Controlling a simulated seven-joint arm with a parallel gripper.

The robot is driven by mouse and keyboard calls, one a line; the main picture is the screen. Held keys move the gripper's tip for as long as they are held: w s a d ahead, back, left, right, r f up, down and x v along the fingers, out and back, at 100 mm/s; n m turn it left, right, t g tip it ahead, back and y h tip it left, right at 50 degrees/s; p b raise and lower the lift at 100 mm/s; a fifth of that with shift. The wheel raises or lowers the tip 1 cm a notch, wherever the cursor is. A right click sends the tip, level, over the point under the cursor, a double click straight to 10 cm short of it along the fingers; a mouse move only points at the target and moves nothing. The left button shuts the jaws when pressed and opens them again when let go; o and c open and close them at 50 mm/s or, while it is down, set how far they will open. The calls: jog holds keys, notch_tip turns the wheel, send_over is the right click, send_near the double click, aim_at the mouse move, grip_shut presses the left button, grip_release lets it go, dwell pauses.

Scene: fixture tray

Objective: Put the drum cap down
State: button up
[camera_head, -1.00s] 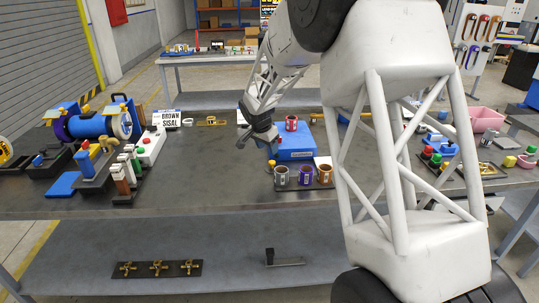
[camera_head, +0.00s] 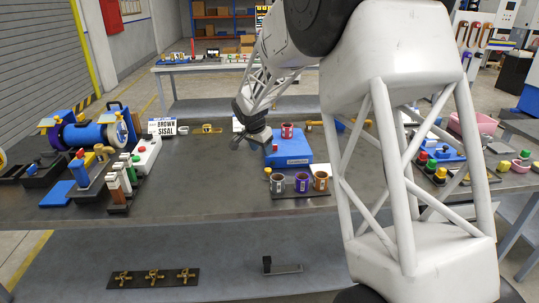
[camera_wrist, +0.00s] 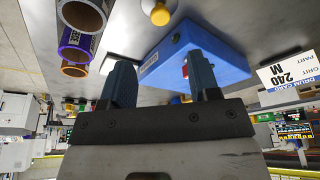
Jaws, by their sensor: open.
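My gripper (camera_wrist: 158,75) is open, its two dark fingers apart with nothing held between them. In the head view my gripper (camera_head: 254,139) is just left of the blue box (camera_head: 291,158), above the table.
A blue drum machine (camera_head: 88,135) and blocks are at left. The table between is clear.

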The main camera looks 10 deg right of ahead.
jog(key=s+d+r+n, duration=0.1)
jog(key=s+d+r, duration=0.25)
jog(key=s, duration=0.55)
jog(key=s+d+r+n+y, duration=0.1)
jog(key=s+d+r+n, duration=0.1)
jog(key=s+r, duration=0.45)
jog(key=s+d+r+n, duration=0.1)
jog(key=s+d+r, duration=0.2)
jog(key=s, duration=0.7)
jog(key=s+d+f+n, duration=0.1)
jog(key=s+n, duration=0.1)
jog(key=s, duration=1.3)
jog(key=s+d+f+n+y, duration=0.1)
jog(key=s+d+n, duration=0.1)
jog(key=s, duration=1.3)
jog(key=shift+d+f+n, duration=0.25)
jog(key=shift+n, duration=0.15)
